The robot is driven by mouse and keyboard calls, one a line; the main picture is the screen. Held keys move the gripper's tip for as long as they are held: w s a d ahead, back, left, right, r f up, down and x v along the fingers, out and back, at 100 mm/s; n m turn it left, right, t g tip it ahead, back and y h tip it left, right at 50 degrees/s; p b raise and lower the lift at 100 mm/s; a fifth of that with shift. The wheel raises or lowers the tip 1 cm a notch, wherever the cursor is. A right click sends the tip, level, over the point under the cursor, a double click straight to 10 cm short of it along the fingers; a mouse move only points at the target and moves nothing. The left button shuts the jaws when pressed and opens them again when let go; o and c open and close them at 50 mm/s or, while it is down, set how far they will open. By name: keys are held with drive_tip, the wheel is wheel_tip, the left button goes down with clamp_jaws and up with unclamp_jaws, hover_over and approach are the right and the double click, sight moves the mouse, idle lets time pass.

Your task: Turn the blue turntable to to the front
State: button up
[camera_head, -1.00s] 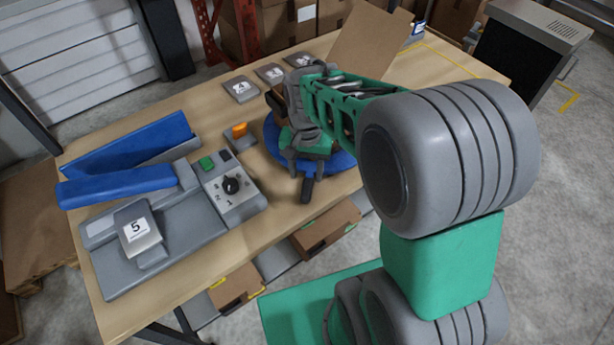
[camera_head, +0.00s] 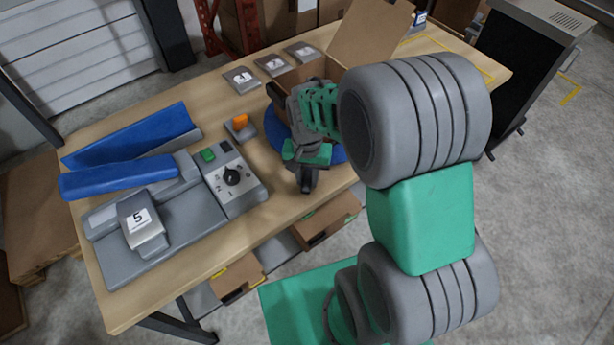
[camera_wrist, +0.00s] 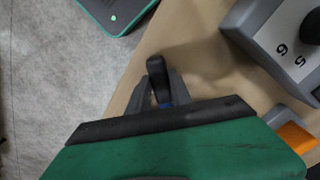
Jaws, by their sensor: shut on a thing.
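The blue turntable (camera_head: 336,154) lies on the wooden table, mostly hidden behind my arm and an open cardboard box (camera_head: 290,77) that appears to stand on it. My gripper (camera_head: 306,186) is at the turntable's near side. In the wrist view, my gripper's fingers (camera_wrist: 157,98) are closed on a dark upright handle (camera_wrist: 157,75), with a bit of blue below it. How the handle joins the turntable is hidden.
The table's front edge is close to my gripper.

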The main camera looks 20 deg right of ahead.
clamp_jaws()
idle(0.9)
